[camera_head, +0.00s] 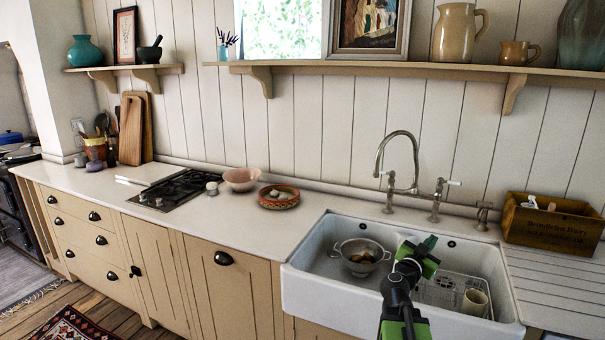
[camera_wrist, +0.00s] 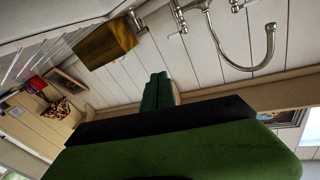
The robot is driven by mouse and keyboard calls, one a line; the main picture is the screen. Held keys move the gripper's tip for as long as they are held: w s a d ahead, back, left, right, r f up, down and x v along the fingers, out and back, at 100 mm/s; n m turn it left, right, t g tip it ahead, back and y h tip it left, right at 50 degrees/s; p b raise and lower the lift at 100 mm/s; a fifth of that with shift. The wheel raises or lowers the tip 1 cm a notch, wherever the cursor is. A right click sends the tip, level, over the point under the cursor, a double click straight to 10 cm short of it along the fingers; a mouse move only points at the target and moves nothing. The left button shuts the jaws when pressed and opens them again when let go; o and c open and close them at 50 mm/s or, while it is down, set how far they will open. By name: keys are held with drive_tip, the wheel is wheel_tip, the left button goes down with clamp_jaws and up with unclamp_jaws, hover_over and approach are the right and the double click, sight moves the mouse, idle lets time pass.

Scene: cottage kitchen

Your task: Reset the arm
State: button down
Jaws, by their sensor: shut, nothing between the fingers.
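My gripper (camera_head: 428,243) is over the white sink (camera_head: 330,308) in the head view, raised at the end of my black and green arm. In the wrist view its green fingers (camera_wrist: 158,92) are together, with nothing between them. The wrist view is strongly tilted and shows the tap (camera_wrist: 268,45) and the wooden box (camera_wrist: 105,43) beyond the fingers. In the head view, my arm covers part of the sink's inside.
A metal colander (camera_head: 350,268) and a cream mug (camera_head: 474,302) on a wire rack (camera_head: 440,292) are in the sink. The tap (camera_head: 400,160) stands behind it, the wooden box (camera_head: 550,228) to the right. A bowl (camera_head: 241,179), a patterned dish (camera_head: 278,200) and a hob (camera_head: 178,189) are left. A shelf (camera_head: 430,70) runs above.

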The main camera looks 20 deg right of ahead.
drive_tip(key=w+a+f+n+g+y+p, duration=0.1)
drive_tip(key=w+a+f+g+y, duration=0.15)
drive_tip(key=a+f, duration=0.65)
drive_tip(key=w+a+f+n+g+y+p, duration=0.15)
drive_tip(key=a+y, duration=0.25)
drive_tip(key=a, duration=1)
drive_tip(key=s+a+f+n+g+y, duration=0.3)
drive_tip(key=s+a+f+n+y, duration=0.1)
drive_tip(key=a, duration=0.6)
drive_tip(key=s+a+f+n+g+y, duration=0.2)
drive_tip(key=s+a+f+n+y, duration=0.3)
drive_tip(key=s+a+f+n, duration=0.2)
drive_tip(key=s+a, duration=0.2)
drive_tip(key=shift+a+n+g, duration=0.35)
drive_tip(key=shift+a+g, duration=0.05)
